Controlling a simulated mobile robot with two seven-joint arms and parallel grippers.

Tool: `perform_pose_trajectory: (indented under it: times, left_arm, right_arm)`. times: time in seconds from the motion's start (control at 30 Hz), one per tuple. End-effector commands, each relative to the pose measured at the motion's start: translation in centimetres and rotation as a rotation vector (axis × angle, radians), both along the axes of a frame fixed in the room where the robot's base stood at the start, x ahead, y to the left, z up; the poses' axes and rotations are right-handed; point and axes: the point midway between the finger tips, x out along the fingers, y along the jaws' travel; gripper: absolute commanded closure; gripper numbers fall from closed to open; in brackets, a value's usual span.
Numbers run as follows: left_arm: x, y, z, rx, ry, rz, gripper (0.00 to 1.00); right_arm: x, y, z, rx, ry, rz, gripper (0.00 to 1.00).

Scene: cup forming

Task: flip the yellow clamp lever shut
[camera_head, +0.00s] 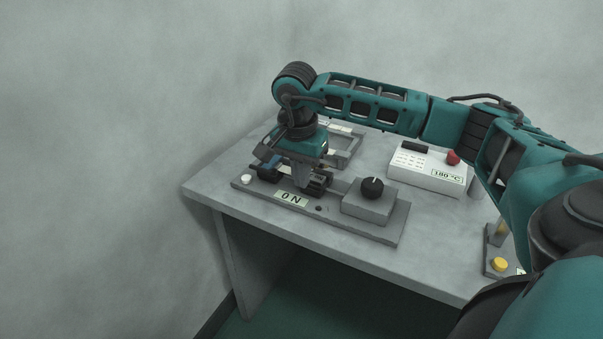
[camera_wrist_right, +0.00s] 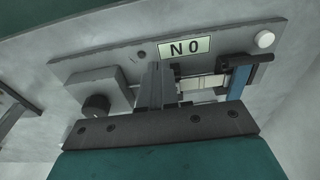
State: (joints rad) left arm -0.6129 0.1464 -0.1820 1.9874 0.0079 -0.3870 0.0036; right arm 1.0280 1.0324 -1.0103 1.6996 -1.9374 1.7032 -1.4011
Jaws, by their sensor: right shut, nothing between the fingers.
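My right gripper (camera_head: 303,186) is shut and empty, pointing down over the grey plate with the ON label (camera_head: 291,199). In the wrist view its fingers (camera_wrist_right: 159,80) are together beside a pale bar (camera_wrist_right: 205,82) and a blue piece (camera_wrist_right: 238,82) in a dark bracket. No yellow lever shows clearly on this plate. A round yellow knob (camera_head: 500,264) sits on another plate at the right edge of the head view, below a tan upright piece (camera_head: 503,229); my arm hides part of that plate. My left gripper is out of view.
The ON plate also carries a grey block with a black dial (camera_head: 372,187) and a white button (camera_head: 246,179). A white box (camera_head: 430,172) reading 180 °C with a red knob stands behind. A grey frame (camera_head: 347,147) lies at the back.

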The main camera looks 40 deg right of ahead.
Motion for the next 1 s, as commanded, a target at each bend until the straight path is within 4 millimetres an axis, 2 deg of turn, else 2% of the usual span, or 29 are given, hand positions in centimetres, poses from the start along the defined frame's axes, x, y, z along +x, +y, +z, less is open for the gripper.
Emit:
perform_pose_trajectory:
  times: [0.7, 0.87, 1.0]
  left_arm:
    - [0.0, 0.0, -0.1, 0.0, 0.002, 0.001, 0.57]
    - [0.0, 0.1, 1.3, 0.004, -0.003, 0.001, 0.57]
    - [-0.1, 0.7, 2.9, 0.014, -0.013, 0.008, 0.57]
  right_arm:
    - [0.6, -1.5, 0.2, 0.0, -0.001, 0.0, 1.0]
    - [0.5, -1.3, 2.0, 0.0, -0.001, -0.002, 1.0]
    - [0.3, -0.9, 4.5, 0.0, -0.002, -0.004, 1.0]
